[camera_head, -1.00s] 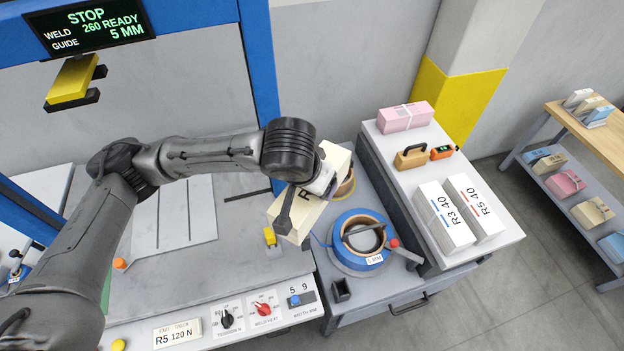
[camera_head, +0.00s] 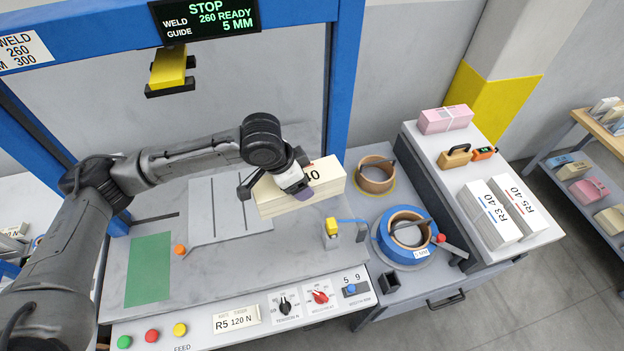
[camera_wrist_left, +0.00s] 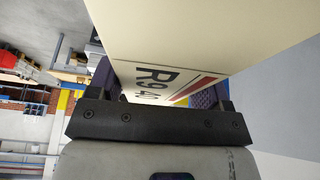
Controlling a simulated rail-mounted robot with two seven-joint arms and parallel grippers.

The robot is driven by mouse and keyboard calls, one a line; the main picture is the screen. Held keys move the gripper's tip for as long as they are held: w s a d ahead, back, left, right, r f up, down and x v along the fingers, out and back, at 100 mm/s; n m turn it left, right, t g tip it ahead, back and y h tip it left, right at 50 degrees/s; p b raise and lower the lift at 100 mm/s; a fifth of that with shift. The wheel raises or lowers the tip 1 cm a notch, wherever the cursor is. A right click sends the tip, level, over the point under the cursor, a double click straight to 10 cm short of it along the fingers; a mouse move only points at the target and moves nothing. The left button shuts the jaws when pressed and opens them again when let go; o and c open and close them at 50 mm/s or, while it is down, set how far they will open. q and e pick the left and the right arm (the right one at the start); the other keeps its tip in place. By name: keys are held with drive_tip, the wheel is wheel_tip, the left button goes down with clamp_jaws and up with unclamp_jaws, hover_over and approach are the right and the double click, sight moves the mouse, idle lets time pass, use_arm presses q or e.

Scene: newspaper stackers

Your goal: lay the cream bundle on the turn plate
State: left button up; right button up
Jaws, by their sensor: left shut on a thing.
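The cream bundle (camera_head: 322,178) is a thick block with "R9 40" lettering and a red stripe; it also shows in the left wrist view (camera_wrist_left: 225,40). My left gripper (camera_head: 278,186) is shut on it, with a finger against its side. The bundle appears held above the machine table, lying roughly level. The turn plate, seemingly the pale slotted plate (camera_head: 218,225), lies left of the bundle in the head view. The bundle's left end covers the plate's right edge there. The exact height gap cannot be told. My right gripper is not in view.
A yellow-topped post (camera_head: 331,227) stands below the bundle. A brown coil (camera_head: 376,174) and a blue strap coil (camera_head: 385,241) lie to the right. The blue frame upright (camera_head: 344,80) rises behind the bundle. A green mat (camera_head: 149,268) lies at the table's left.

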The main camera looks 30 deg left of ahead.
use_arm(q)
drive_tip(key=s+a+f+m+g+p, duration=0.1)
drive_tip(key=a+f+m+g, duration=0.1)
drive_tip(key=a+m, duration=0.4)
drive_tip(key=s+a+f+m+g+p, duration=0.1)
drive_tip(key=s+a+f+m+g, duration=0.1)
drive_tip(key=a+f+m, duration=0.2)
drive_tip(key=s+a+f+m+g+p, duration=0.1)
drive_tip(key=a+f+m, duration=0.3)
drive_tip(key=a+m, duration=0.5)
drive_tip(key=shift+s+a+m+g+h, duration=0.3)
drive_tip(key=shift+s+a+g, duration=0.35)
drive_tip(key=shift+a, duration=2.65)
drive_tip(key=shift+w+p, duration=0.15)
drive_tip(key=shift+p, duration=0.2)
drive_tip(key=shift+f+b, duration=2.3)
drive_tip(key=shift+f, duration=1.6)
drive_tip(key=shift+f+b, duration=0.55)
drive_tip(key=shift+f, duration=0.05)
